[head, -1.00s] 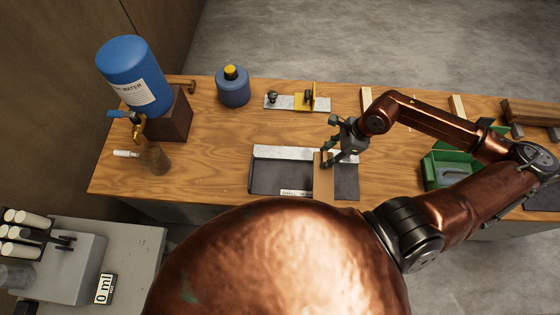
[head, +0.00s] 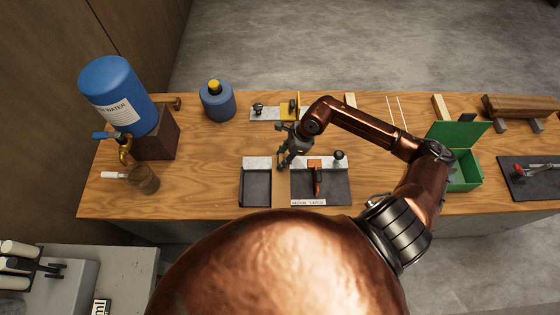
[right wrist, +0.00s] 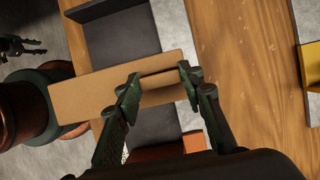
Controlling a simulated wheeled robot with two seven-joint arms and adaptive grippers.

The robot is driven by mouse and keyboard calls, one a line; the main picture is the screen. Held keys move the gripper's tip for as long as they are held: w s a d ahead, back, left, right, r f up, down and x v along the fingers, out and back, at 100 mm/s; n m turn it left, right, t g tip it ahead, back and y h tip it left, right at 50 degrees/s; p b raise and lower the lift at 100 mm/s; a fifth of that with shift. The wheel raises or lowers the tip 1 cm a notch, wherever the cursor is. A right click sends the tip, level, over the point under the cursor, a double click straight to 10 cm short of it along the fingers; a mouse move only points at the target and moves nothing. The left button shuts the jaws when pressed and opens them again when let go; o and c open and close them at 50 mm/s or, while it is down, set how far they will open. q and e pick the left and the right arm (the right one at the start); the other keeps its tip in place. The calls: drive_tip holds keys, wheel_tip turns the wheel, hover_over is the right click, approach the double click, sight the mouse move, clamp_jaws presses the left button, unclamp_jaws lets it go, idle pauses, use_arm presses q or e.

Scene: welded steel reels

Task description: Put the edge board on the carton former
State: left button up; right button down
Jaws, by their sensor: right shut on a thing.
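The edge board, a flat tan strip (right wrist: 105,88), lies between the green fingertips of my right gripper (right wrist: 162,78) in the right wrist view. In the head view my right gripper (head: 287,160) is over the back edge of the carton former, and the board (head: 281,188) extends from it toward me, across the former's middle. The carton former (head: 256,188) is a dark plate with a pale back strip, an orange clamp (head: 316,178) and a size label. The board crosses above the dark plate (right wrist: 125,40); whether it touches is unclear.
A yellow bracket on a metal strip (head: 288,107) and a blue bottle (head: 217,101) stand behind. A blue water tank (head: 117,92) and brown cup (head: 144,179) are left. A green open box (head: 466,172) and dark clamp plate (head: 535,182) are right.

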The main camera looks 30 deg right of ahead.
drive_tip(key=shift+w+a+f, duration=0.2)
drive_tip(key=shift+w+f, duration=0.15)
drive_tip(key=shift+f, duration=0.05)
wheel_tip(320, 180, down, 3)
drive_tip(key=shift+w+a+f, duration=0.1)
drive_tip(key=shift+a, duration=0.05)
drive_tip(key=shift+f, duration=0.25)
use_arm(q)
drive_tip(key=shift+s+r, duration=0.1)
drive_tip(key=shift+s, duration=0.5)
use_arm(e)
drive_tip(key=c, duration=1.3)
unclamp_jaws()
use_arm(q)
drive_tip(key=shift+s, duration=0.1)
